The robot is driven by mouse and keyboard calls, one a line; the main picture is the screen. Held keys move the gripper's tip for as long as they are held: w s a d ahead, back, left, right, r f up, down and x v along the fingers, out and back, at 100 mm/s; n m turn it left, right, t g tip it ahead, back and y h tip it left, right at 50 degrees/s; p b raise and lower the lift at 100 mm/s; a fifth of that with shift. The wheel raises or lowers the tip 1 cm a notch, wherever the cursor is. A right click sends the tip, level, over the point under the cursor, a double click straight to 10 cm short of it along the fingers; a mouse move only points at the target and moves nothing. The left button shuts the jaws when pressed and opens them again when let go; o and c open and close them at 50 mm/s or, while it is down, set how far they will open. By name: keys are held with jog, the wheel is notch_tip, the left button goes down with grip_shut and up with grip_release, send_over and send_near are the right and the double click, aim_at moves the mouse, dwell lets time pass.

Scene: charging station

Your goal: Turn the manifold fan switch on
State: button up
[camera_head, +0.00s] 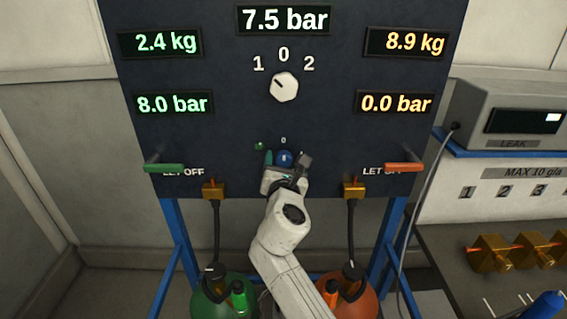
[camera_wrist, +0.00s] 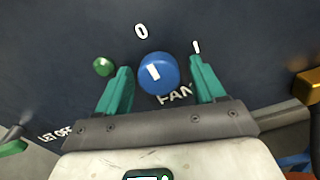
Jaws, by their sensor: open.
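The manifold fan switch is a round blue knob (camera_wrist: 158,73) with a white mark, above the word FAN on the dark panel. A 0 is printed above it and a 1 to its upper right. The white mark appears to line up with the 0. The knob also shows in the head view (camera_head: 285,158), low on the panel. My gripper (camera_wrist: 160,68) is open, with one teal finger on each side of the knob. Gaps show between fingers and knob in the wrist view; whether they touch is hard to tell. My gripper is at the panel's lower middle (camera_head: 286,162) in the head view.
A green lamp (camera_wrist: 103,66) sits left of the knob. A white selector knob (camera_head: 284,87) is higher up. A green lever (camera_head: 165,168) and a red lever (camera_head: 404,167) stick out on the sides. Brass fittings (camera_head: 213,189) with hoses hang below.

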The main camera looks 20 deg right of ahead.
jog(key=shift+c, duration=0.4)
jog(key=c, duration=0.9)
jog(key=shift+f+m, duration=0.1)
jog(key=shift+m, duration=0.3)
jog(key=m+b, duration=0.2)
jog(key=m, duration=0.1)
jog(key=shift+a+f+m, duration=0.1)
jog(key=shift+m, duration=0.2)
jog(key=m+b, duration=0.3)
jog(key=m, duration=0.1)
jog(key=shift+m, duration=0.3)
jog(key=m+b, duration=0.3)
jog(key=m, duration=0.2)
jog(key=shift+a, duration=0.1)
jog(key=shift+c, duration=0.2)
jog(key=shift+r+m+b, duration=0.15)
jog(key=shift+m+b, duration=0.45)
jog(key=shift+m, duration=0.35)
jog(key=shift+r+m+b, duration=0.1)
jog(key=shift+m+b, duration=0.5)
jog(key=shift+m, duration=0.35)
jog(key=shift+r, duration=0.1)
jog(key=shift+c, duration=0.2)
